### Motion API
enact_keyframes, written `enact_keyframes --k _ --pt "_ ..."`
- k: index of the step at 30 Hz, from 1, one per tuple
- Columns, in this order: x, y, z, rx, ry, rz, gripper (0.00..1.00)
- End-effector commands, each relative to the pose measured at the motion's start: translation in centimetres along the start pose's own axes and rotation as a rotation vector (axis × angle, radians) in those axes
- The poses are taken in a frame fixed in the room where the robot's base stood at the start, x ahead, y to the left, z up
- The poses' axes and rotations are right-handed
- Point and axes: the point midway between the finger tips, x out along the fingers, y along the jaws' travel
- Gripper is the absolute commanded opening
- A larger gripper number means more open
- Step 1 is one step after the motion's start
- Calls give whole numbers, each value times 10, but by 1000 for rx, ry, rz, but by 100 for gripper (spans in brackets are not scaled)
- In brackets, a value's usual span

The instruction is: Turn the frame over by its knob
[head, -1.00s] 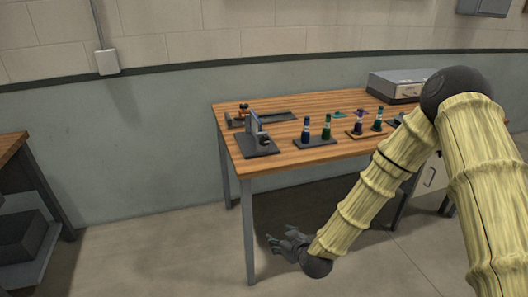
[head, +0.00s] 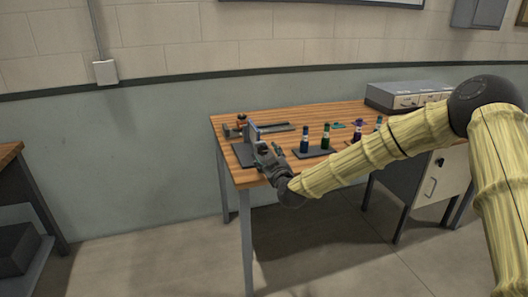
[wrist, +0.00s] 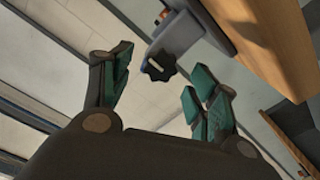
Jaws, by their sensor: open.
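The frame (head: 253,131) stands upright on a dark base at the table's near left corner, partly hidden by my gripper. Its black lobed knob (wrist: 160,64) shows in the wrist view on a grey-blue mount (wrist: 174,38). My gripper (head: 264,147) is at the near side of the frame, above the table edge. In the wrist view my gripper (wrist: 158,72) is open and empty, its green-padded fingers spread to the left and right of the knob. The knob lies between the fingertips in the picture; I see no contact. Its depth between them is hard to tell.
The wooden table (head: 285,117) holds a long dark tray or rail at the back. A stand (head: 318,153) with two bottles is right of my gripper, with more bottles beyond, partly behind my arm. A grey drawer box (head: 405,97) stands at the back right.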

Motion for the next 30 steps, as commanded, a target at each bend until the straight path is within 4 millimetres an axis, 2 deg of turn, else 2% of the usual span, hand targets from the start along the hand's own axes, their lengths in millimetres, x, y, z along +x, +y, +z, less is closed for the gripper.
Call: enact_keyframes --k 3,9,21,23,29,30 --pt "18 -1 0 0 0 0 60" --pt "36 -1 0 0 0 -1 60" --pt "42 -1 0 0 0 -1 60" --pt "42 -1 0 0 0 -1 51" --pt "42 0 0 0 -1 -1 14" --pt "42 0 0 0 -1 -1 14"
